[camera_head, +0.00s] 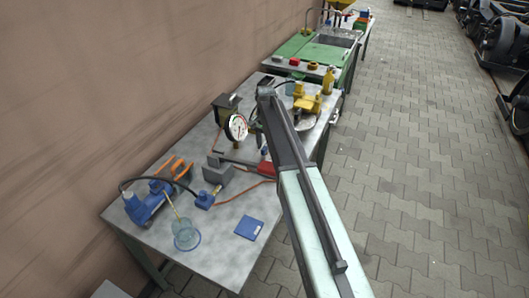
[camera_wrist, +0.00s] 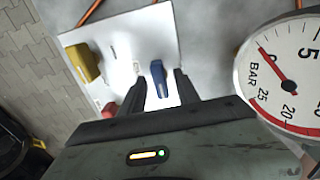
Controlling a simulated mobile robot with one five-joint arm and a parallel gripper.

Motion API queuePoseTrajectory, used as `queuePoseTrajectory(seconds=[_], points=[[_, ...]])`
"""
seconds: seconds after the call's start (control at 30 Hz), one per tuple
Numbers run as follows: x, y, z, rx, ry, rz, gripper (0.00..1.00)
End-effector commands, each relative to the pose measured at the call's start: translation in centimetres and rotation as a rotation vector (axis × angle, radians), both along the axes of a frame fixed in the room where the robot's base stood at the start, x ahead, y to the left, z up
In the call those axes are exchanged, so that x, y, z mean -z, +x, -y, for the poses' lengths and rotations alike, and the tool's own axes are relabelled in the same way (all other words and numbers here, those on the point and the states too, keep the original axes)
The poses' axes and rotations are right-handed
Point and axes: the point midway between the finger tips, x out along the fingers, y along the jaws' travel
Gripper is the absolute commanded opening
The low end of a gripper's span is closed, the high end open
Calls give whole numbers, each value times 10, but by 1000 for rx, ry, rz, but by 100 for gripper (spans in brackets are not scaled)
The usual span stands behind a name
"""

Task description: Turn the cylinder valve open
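My gripper (camera_wrist: 160,88) is open in the wrist view, with two dark fingers apart. A narrow blue piece (camera_wrist: 157,72), like a handle, shows between the fingers, with gaps on both sides. It may be the cylinder valve's handle, but I cannot tell for certain, nor how far it is from the fingertips. A round white pressure gauge (camera_wrist: 308,82) marked BAR is close by on the right, its red needle near zero. In the head view the gauge (camera_head: 236,127) stands beside my arm. My fingers are not clear there.
The grey workbench (camera_head: 262,205) holds a blue pump (camera_head: 150,205) with a hose, a glass dish (camera_head: 186,236), a blue box (camera_head: 249,228), a grey block (camera_head: 217,168), and yellow fittings (camera_head: 308,102). A green bench (camera_head: 303,48) stands behind. The paved floor (camera_head: 410,150) at right is clear.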

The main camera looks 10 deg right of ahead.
Motion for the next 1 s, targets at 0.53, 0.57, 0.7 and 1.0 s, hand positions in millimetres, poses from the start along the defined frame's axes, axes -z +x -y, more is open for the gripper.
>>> queuePoseTrajectory(seconds=[0.53, 0.57, 0.7, 1.0], points=[[0, 0, -1, -2, 0, 0, 0], [0, 0, -1, -4, 0, 0, 0], [0, 0, -1, -26, 0, 0, 0], [0, 0, -2, -193, 0, 0, 0]])
